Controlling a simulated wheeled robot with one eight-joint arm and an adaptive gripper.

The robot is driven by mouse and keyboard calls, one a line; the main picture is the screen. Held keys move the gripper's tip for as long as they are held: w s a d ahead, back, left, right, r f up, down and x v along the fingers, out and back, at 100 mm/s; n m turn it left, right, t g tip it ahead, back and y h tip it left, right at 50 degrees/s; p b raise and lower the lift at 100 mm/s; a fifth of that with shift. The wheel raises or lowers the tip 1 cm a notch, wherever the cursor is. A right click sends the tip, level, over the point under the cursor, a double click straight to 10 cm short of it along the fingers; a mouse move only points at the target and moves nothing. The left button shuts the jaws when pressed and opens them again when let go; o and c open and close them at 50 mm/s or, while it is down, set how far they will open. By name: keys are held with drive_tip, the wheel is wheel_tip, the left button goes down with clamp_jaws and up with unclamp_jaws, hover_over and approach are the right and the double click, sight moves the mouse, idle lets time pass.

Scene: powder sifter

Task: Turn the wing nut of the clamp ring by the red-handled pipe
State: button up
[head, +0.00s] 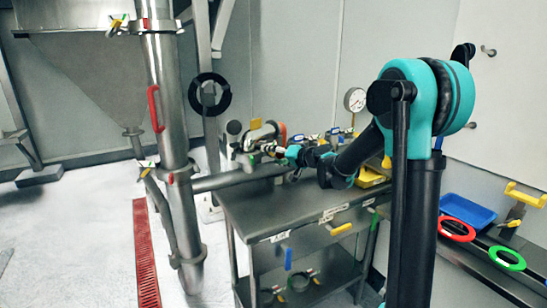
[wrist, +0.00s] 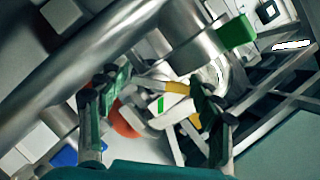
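The red-handled pipe (head: 165,85) is a tall steel pipe at the left of the head view, with a red handle (head: 153,108) on its side. A lower clamp ring (head: 174,177) circles it, with a yellow-green wing nut (head: 146,170) on the left side. An upper clamp ring (head: 150,25) has another wing nut (head: 117,24). I cannot tell which clamp is meant. My gripper (head: 250,145) is right of the pipe, above the steel table's left end, apart from both wing nuts. In the wrist view its fingers (wrist: 162,90) are spread, with blurred yellow and white parts behind the gap.
The steel table (head: 285,212) stands right of the pipe, with valves and a pressure gauge (head: 355,99) behind it. A horizontal pipe (head: 240,177) runs from the upright pipe towards the table. A red floor grate (head: 146,255) lies below.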

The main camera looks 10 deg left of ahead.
drive_tip(key=c, duration=0.8)
drive_tip(key=shift+c, duration=0.2)
drive_tip(key=m+y, duration=0.1)
drive_tip(key=m, duration=0.1)
drive_tip(key=shift+m+y, duration=0.3)
drive_tip(key=shift+m, duration=0.1)
drive_tip(key=m+y, duration=0.1)
drive_tip(key=m, duration=0.2)
drive_tip(key=shift+m+t+y, duration=0.3)
drive_tip(key=shift+m+y, duration=0.1)
drive_tip(key=m+t+y, duration=0.1)
drive_tip(key=m, duration=0.3)
drive_tip(key=shift+m+t, duration=1)
drive_tip(key=shift+m, duration=1.5)
